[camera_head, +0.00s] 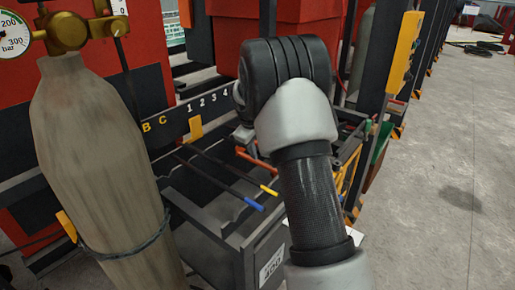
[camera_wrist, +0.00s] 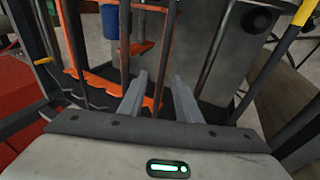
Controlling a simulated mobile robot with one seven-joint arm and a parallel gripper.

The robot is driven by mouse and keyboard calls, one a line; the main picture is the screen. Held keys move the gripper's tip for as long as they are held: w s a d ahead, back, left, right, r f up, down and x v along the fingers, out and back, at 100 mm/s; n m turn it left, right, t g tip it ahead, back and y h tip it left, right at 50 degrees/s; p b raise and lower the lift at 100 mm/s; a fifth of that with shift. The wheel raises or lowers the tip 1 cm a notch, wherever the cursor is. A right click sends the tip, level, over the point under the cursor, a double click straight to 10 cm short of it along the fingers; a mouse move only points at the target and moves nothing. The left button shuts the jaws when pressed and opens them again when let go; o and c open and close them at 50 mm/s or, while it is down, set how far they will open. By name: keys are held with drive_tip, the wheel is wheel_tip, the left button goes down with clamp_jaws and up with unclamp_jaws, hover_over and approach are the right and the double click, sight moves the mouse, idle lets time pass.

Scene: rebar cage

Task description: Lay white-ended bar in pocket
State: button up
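I cannot make out a white end on any bar in either view. In the head view, a dark bar with a blue end (camera_head: 253,204) and one with a yellow end (camera_head: 268,190) lie across the dark rack (camera_head: 222,240), whose back rail carries B, C and 1 to 4. Which pocket is meant is not clear.
A gas cylinder (camera_head: 85,150) with a gauge stands at the left of the head view. Orange bars (camera_wrist: 72,40), dark rods and a blue-ended piece (camera_wrist: 110,22) crowd the wrist view.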

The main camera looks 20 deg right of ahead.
drive_tip(key=p+v, duration=0.1)
drive_tip(key=v, duration=1.6)
drive_tip(key=shift+r, duration=0.2)
drive_tip(key=shift+s+a+r, duration=0.1)
